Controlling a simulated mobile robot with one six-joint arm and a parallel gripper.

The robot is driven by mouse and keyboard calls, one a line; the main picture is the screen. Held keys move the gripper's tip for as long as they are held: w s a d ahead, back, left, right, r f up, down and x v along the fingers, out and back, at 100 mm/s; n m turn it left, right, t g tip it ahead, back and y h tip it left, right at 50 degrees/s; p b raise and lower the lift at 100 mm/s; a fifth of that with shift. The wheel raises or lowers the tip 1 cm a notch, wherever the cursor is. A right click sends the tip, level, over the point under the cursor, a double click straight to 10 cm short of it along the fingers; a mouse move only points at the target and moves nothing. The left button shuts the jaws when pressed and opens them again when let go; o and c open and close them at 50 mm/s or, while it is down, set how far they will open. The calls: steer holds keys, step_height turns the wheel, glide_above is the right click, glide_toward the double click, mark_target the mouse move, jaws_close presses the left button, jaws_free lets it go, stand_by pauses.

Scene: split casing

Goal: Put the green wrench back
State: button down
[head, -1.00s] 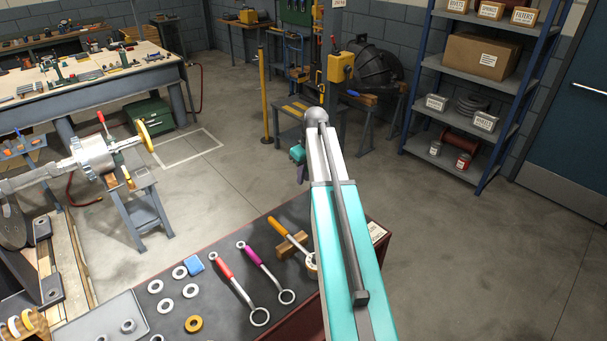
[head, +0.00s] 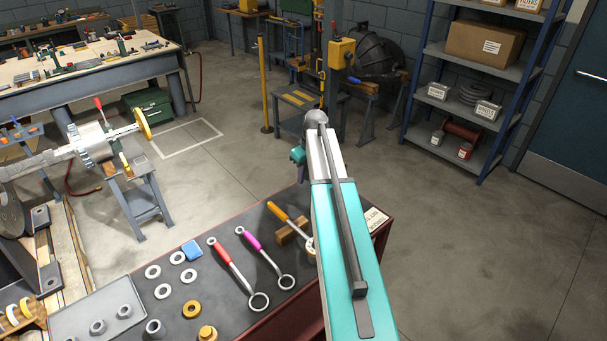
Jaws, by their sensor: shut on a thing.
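I see no green wrench in the head view. My teal and white arm reaches away from me over the right end of the dark bench top (head: 225,290). Three other ring-ended wrenches lie on the bench: one with a red handle (head: 228,259), one with a purple handle (head: 254,244) and one with an orange handle (head: 285,216). The orange one lies by a wooden block (head: 292,230), and my arm partly covers its ring end.
A blue shelf rack (head: 507,82) stands at the back right. A small stand (head: 140,200) stands at left. Floor at right is clear.

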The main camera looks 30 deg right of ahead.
steer(key=shift+s+b+x, duration=0.15)
steer(key=shift+b+x, duration=0.25)
steer(key=shift+x, duration=0.4)
steer(key=shift+s+b+x, duration=0.2)
steer(key=shift+b+x, duration=0.15)
steer(key=shift+x, duration=0.4)
steer(key=shift+f, duration=0.35)
steer(key=c, duration=1.6)
jaws_free()
steer(key=shift+f, duration=0.1)
steer(key=shift+w+p+v, duration=0.25)
steer(key=shift+p+v, duration=0.3)
steer(key=shift+v, duration=0.6)
steer(key=shift+w+p+v, duration=0.25)
steer(key=shift+p+v, duration=0.3)
steer(key=shift+v, duration=0.6)
steer(key=shift+w+p+v, duration=0.2)
steer(key=shift+p+v, duration=0.35)
steer(key=shift+v, duration=0.65)
steer(key=shift+r, duration=0.3)
steer(key=shift+b+v, duration=2.15)
steer(key=shift+v, duration=4.6)
steer(key=shift+a, duration=0.1)
